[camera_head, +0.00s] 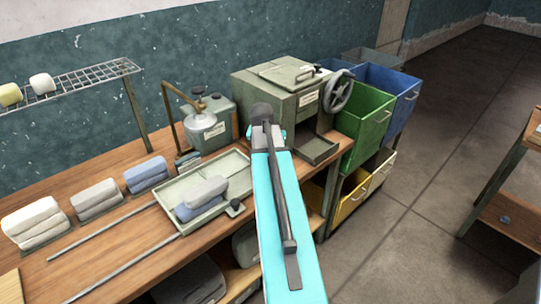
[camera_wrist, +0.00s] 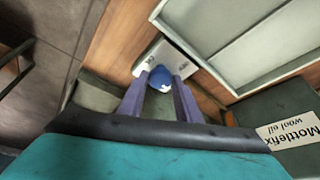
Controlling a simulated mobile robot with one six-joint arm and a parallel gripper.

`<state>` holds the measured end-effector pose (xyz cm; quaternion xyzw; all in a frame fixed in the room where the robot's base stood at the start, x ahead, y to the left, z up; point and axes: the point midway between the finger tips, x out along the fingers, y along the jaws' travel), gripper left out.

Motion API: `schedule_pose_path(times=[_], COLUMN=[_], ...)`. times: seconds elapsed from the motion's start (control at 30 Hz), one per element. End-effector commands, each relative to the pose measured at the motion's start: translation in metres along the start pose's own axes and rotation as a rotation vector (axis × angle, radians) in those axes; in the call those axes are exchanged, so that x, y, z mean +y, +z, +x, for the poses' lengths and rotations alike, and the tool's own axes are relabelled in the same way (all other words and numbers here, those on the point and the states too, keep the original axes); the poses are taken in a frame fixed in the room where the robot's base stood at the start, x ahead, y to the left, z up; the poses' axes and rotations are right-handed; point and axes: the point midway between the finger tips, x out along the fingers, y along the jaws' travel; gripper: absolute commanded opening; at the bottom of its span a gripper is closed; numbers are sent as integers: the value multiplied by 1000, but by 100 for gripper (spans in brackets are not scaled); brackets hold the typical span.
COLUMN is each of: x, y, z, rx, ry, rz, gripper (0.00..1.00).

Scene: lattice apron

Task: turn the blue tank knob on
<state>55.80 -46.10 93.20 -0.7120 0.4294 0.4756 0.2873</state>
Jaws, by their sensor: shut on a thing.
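A rounded blue knob (camera_wrist: 160,79) shows in the wrist view on a pale plate (camera_wrist: 176,57) above the wooden bench. My gripper (camera_wrist: 159,86) has its two purple fingers on either side of the knob and is shut on it. In the head view my arm covers the knob and my fingertips. A green tank (camera_wrist: 262,125) labelled "Mottlefix wool oil" is at the right of the wrist view, beside my gripper. I cannot tell the knob's turned position.
A metal tray (camera_head: 221,173) with folded bundles lies left of my arm. A boxy machine (camera_head: 283,90) with a handwheel (camera_head: 338,91) stands behind it. Green (camera_head: 366,117) and blue (camera_head: 403,97) bins are at the right. A wire rack (camera_head: 90,76) is at the left. Open floor (camera_head: 420,220) lies right.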

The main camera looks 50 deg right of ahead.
Motion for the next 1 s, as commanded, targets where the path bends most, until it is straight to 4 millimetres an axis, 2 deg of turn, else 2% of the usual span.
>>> schedule_pose_path(times=[0.6, 1.0], x=[-8, -8], y=[-1, -1], z=[1, 0], rx=[0, -1], ry=[167, 214], rz=[406, 524], gripper=[8, 8])
